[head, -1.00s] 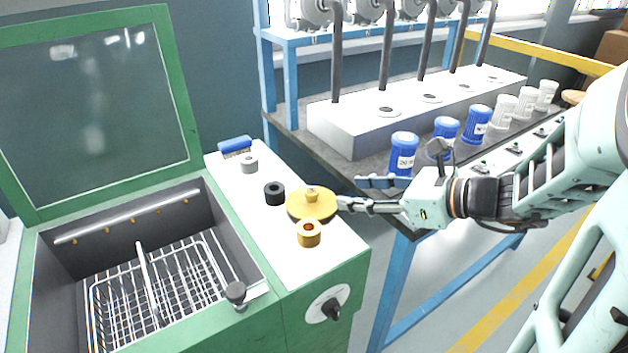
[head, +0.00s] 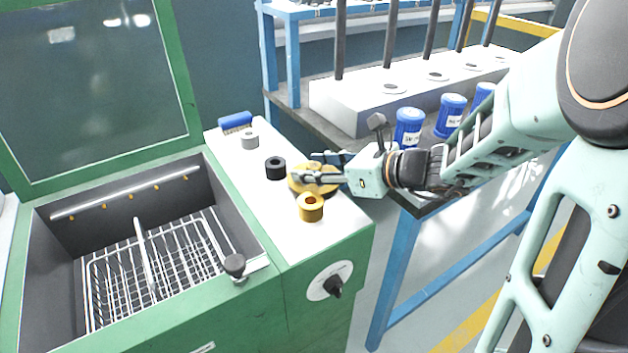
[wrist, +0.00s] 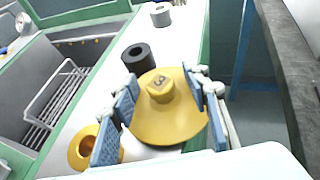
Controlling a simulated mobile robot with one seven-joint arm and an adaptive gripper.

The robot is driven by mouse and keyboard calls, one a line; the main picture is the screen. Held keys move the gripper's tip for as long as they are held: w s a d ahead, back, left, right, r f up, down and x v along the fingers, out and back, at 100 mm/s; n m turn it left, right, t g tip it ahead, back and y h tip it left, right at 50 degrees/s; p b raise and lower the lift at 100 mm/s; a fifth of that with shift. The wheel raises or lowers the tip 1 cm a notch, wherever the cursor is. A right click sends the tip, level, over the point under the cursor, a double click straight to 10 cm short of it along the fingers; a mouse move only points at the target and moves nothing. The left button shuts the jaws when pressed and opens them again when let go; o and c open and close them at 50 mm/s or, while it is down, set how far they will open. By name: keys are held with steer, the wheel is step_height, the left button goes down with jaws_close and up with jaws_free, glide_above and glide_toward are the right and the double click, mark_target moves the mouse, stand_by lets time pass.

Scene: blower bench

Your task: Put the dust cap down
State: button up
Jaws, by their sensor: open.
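The dust cap seems to be the yellow round disc with a raised knob (head: 325,190) on the white top of the green machine. It fills the middle of the wrist view (wrist: 168,120), and its knob bears a dark mark. My gripper (head: 306,178) is open at the cap, partly hiding it in the head view. In the wrist view my gripper's two blue-padded fingers (wrist: 160,100) stand either side of the knob, with gaps on both sides. The cap looks flat on the top, near its right edge.
A yellow ring (head: 311,207) lies close in front of the cap. The open basin with a wire basket (head: 160,262) is left; blue canisters (head: 409,127) stand on the bench at right.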

jaws_close()
stand_by(0.3)
steer(key=shift+r, duration=0.15)
